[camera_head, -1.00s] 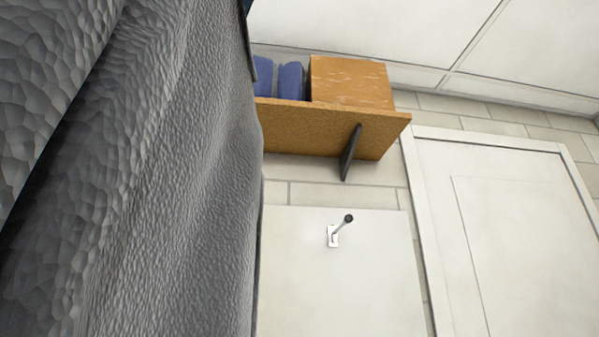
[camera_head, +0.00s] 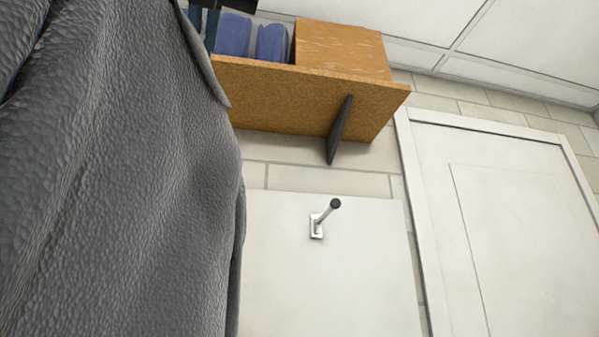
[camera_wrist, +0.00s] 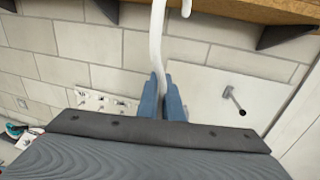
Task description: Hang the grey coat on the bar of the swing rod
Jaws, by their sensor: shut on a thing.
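The grey coat (camera_head: 130,190) fills the left of the head view, very close, hanging down past the bottom edge. The swing rod (camera_head: 324,214) is a short metal bar with a dark tip, jutting from a plate on a white panel. It lies right of the coat, with a visible gap in the picture. It also shows at right in the wrist view (camera_wrist: 234,99). My gripper (camera_wrist: 163,88) has blue fingers shut on a white curved hanger hook (camera_wrist: 157,35), left of the rod there. The join between hanger and coat is hidden.
A wooden shelf (camera_head: 300,98) with a dark bracket (camera_head: 340,130) juts out above the rod. It carries a wooden box (camera_head: 343,50) and blue items (camera_head: 252,38). A white door (camera_head: 515,220) is at right. A rack of small hooks (camera_wrist: 104,103) is on the wall at left.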

